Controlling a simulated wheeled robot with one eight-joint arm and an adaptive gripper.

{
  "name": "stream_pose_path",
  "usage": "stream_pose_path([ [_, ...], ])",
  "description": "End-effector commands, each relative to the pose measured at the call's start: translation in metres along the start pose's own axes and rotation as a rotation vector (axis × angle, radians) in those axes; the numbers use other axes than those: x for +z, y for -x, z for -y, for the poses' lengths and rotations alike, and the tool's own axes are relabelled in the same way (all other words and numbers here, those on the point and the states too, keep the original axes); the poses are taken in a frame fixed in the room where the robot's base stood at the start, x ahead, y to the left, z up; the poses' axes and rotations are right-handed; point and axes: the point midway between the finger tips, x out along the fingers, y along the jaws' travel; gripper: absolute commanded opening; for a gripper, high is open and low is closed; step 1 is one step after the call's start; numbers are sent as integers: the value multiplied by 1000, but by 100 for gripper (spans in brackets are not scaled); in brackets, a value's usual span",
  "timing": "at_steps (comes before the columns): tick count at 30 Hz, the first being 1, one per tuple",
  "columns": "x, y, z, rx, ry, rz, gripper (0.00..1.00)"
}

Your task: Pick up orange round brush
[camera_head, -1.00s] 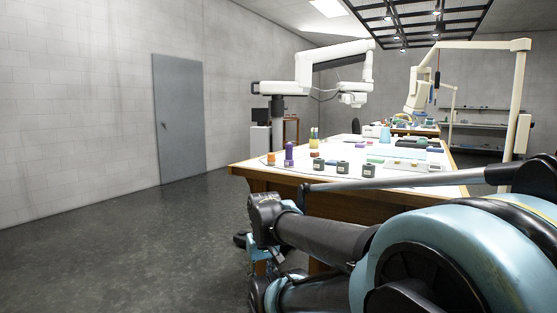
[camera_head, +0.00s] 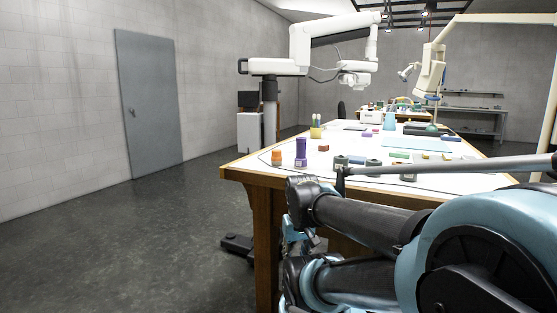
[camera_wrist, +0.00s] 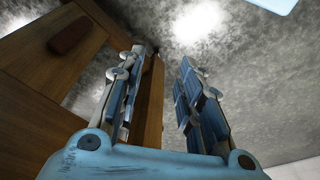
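A small orange cylinder (camera_head: 277,158) stands upright near the front left edge of the white-topped table; it may be the orange round brush, but its bristles are too small to make out. A purple cylinder (camera_head: 301,153) stands just to its right. My gripper (camera_wrist: 162,55) is open and empty in the wrist view, its two blue fingers apart with floor and table woodwork behind them. In the head view my arm hangs in front of the table, with its end below tabletop height. The orange cylinder does not show in the wrist view.
The wooden table (camera_head: 265,215) has a front edge and leg close to my arm. A yellow cup (camera_head: 316,131) with pencils stands behind the cylinders. Dark-grey small blocks (camera_head: 341,162) stand to the right. The floor (camera_head: 130,240) at left is clear.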

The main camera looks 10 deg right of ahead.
Motion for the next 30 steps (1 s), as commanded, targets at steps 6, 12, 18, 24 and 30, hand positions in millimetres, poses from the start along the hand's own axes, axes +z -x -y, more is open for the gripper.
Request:
stream_pose_path([
  [6,0,0,0,0,0,0,42],
  [12,-10,28,-1,0,-61,-4,62],
  [18,-67,89,-5,3,-259,23,62],
  [24,-134,154,-6,12,-492,54,62],
  [30,-201,209,-7,28,-718,82,62],
])
